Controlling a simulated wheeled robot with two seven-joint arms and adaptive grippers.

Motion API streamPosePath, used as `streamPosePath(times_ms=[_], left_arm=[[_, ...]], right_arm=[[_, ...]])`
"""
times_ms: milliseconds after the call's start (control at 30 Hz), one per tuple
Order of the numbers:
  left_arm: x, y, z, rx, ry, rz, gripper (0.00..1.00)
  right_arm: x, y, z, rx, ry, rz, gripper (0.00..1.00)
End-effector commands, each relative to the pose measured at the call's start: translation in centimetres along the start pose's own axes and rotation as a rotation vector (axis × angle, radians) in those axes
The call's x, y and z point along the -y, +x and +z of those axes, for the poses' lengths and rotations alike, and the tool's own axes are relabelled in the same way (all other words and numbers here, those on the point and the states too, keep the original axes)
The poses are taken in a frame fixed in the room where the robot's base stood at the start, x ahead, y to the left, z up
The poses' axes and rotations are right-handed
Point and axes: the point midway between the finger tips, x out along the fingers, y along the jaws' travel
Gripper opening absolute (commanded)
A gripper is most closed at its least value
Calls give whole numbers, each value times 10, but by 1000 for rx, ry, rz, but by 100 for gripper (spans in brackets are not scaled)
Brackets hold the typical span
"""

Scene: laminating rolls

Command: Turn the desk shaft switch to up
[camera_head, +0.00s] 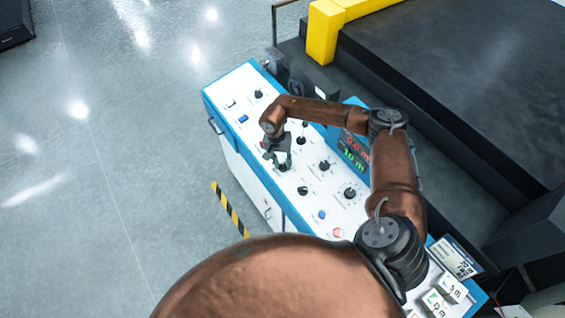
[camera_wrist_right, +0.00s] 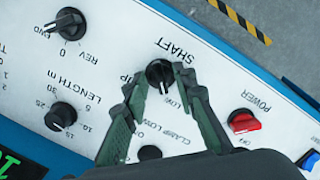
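The shaft switch (camera_wrist_right: 160,73) is a small black rotary knob on the white desk panel (camera_wrist_right: 208,58), with "SHAFT" printed beside it. In the wrist view its pale pointer mark faces the "LOW" side. My right gripper (camera_wrist_right: 159,80) is open, with one dark green-padded fingertip on each side of the knob. The fingertips are very close to it; I cannot tell whether they touch. In the head view my right gripper (camera_head: 281,160) points down at the panel and hides the knob. My left gripper is not in view.
Around the knob are a red power switch (camera_wrist_right: 243,122), a length knob (camera_wrist_right: 60,116), a forward/reverse knob (camera_wrist_right: 70,23) and a clamp knob (camera_wrist_right: 149,153). A digital display (camera_head: 354,150) stands behind the panel. The grey floor (camera_head: 110,170) is clear at left.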

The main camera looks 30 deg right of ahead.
Motion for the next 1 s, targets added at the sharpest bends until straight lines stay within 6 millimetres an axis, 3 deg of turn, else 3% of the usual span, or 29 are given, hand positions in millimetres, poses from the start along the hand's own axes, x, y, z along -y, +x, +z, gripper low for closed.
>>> streamPosePath(times_ms=[67,433,767,1000], left_arm=[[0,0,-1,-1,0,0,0],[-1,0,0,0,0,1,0],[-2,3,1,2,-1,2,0],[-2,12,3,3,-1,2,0]], right_arm=[[0,0,0,0,0,0,25],[0,0,0,1,0,0,1],[0,0,0,1,20,-3,0],[0,1,0,0,130,-17,0]])
